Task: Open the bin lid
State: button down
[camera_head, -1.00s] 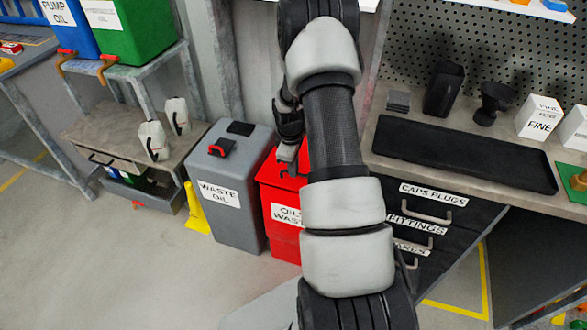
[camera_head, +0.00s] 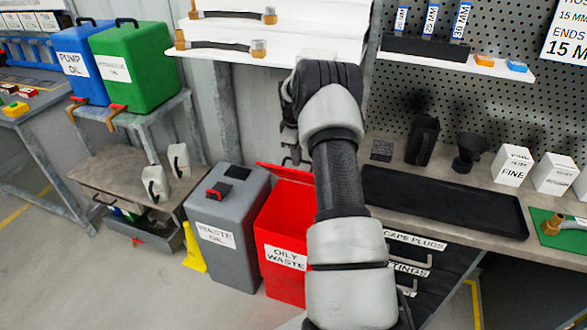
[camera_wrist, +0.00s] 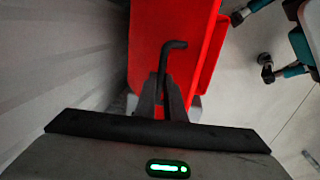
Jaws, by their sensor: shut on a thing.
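The red bin (camera_head: 283,283) labelled "OILY WASTE" stands on the floor left of the workbench in the head view. Its red lid (camera_head: 283,172) is raised, tilted up at the back edge, and the bin's opening shows below it. My arm hides the bin's right side. My gripper (camera_wrist: 163,88) is shut on the lid's black bent handle (camera_wrist: 173,47) in the wrist view, with the red lid (camera_wrist: 150,25) behind it. In the head view the gripper shows only partly, above the lid.
The workbench with drawers and a black tray (camera_head: 440,203) is on the right. A white shelf (camera_head: 270,45) hangs above. The floor in front is clear.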

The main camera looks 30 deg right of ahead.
jog(key=shift+w+d, duration=0.3)
jog(key=shift+d, duration=0.6)
jog(key=c, duration=2.1)
grip_release()
jog(key=shift+f, duration=0.15)
jog(key=shift+o, duration=1.3)
jog(key=shift+w+f, duration=0.1)
jog(key=shift+w, duration=0.05)
jog(key=shift+a+r, duration=0.1)
jog(key=shift+r, duration=0.15)
jog(key=shift+a, duration=0.1)
